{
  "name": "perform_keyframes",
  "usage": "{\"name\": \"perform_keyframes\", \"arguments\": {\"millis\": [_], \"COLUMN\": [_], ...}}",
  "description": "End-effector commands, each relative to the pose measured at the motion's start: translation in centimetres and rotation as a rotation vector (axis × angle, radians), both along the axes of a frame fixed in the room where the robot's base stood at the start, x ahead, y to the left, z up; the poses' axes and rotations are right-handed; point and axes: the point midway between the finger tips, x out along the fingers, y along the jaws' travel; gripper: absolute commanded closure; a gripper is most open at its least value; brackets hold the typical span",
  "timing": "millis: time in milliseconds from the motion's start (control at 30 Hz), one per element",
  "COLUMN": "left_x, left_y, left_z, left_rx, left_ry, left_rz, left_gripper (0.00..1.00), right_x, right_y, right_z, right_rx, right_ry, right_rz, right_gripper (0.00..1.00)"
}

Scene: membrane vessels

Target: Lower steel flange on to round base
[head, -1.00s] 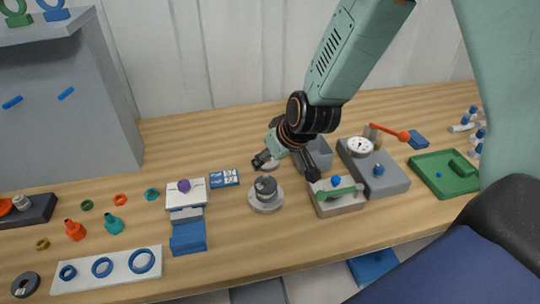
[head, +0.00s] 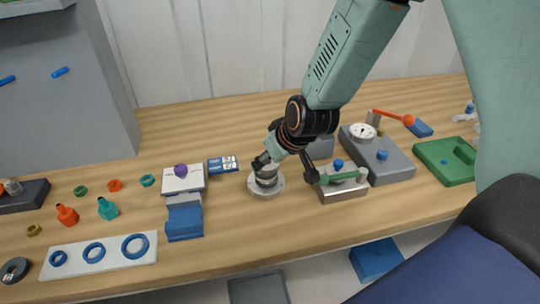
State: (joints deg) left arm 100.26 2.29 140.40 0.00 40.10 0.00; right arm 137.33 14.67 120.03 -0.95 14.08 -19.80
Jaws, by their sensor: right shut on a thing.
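My left gripper is not in view.
Right of the base stands a metal block with a green handle (head: 345,177), close to my gripper. Beyond it is a grey block with a dial gauge (head: 362,133). To the left are a blue stepped block (head: 185,224) and a white plate with blue rings (head: 75,263).

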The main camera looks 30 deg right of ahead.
Motion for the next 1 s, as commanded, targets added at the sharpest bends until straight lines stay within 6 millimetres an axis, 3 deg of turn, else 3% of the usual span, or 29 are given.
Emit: {"name": "perform_keyframes", "arguments": {"millis": [433,467,767,1000], "left_x": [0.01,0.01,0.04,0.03], "left_y": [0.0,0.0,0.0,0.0], "left_z": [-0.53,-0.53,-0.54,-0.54], "left_rx": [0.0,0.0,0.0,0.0], "left_ry": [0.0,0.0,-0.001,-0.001], "left_rz": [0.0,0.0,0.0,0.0], "left_gripper": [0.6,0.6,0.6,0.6], "right_x": [0.23,0.22,0.22,0.18], "right_y": [-0.05,-0.04,-0.05,-0.03], "right_z": [-0.54,-0.54,-0.54,-0.59], "right_rx": [-0.001,-0.001,-0.001,-0.001], "right_ry": [-0.008,-0.007,-0.008,-0.006], "right_rz": [0.0,0.0,0.0,0.0], "right_gripper": [0.92,0.42,0.18,0.18]}}
